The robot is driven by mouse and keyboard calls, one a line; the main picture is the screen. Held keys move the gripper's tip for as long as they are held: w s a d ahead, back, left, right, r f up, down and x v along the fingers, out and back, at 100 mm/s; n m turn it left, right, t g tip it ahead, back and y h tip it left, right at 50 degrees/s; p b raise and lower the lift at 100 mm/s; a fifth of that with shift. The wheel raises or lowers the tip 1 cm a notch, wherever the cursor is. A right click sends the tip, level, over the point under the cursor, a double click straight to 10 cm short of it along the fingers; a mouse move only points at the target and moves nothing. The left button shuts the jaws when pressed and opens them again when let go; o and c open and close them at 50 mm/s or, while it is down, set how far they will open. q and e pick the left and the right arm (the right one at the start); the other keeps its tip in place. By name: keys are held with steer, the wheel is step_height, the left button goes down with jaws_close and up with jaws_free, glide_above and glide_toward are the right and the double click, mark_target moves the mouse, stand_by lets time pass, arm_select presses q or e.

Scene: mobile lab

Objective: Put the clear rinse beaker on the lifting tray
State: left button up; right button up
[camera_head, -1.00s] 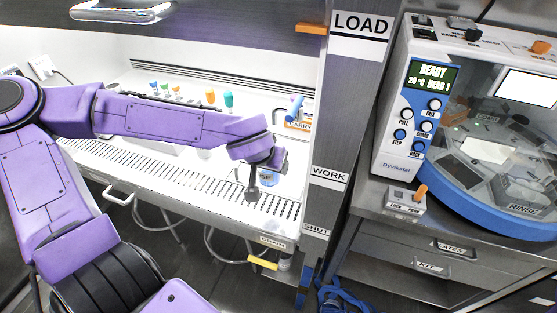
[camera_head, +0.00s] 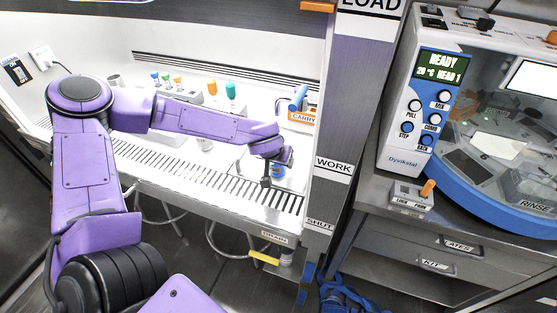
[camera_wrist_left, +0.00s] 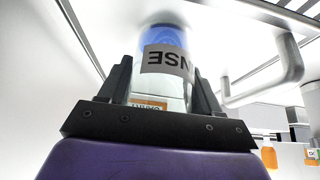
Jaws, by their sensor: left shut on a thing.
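My left gripper (camera_head: 268,180) is shut on the clear rinse beaker (camera_head: 278,171), near the front right of the white cabinet's work surface. In the left wrist view the beaker (camera_wrist_left: 166,80) sits between both fingers, with blue at its far end and a label reading "NSE". Whether its base touches the slotted surface cannot be told. An orange label reading "CARRY" (camera_head: 302,117) stands behind and right of the beaker, below a blue handle-like part (camera_head: 298,97); it may belong to the lifting tray, whose surface I cannot make out. My right gripper is out of view.
Small coloured-cap tubes (camera_head: 166,80) and green and orange-topped bottles (camera_head: 230,90) stand at the back. A slotted vent strip (camera_head: 200,177) runs along the cabinet front. A grey post with a "WORK" sign (camera_head: 333,165) bounds the opening at right; an instrument (camera_head: 430,110) stands beyond it.

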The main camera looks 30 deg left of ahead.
arm_select(q)
steer(key=o, duration=1.1)
steer(key=shift+f, duration=0.2)
steer(key=shift+r, duration=0.25)
steer(key=p+v, duration=0.2)
steer(key=v, duration=1)
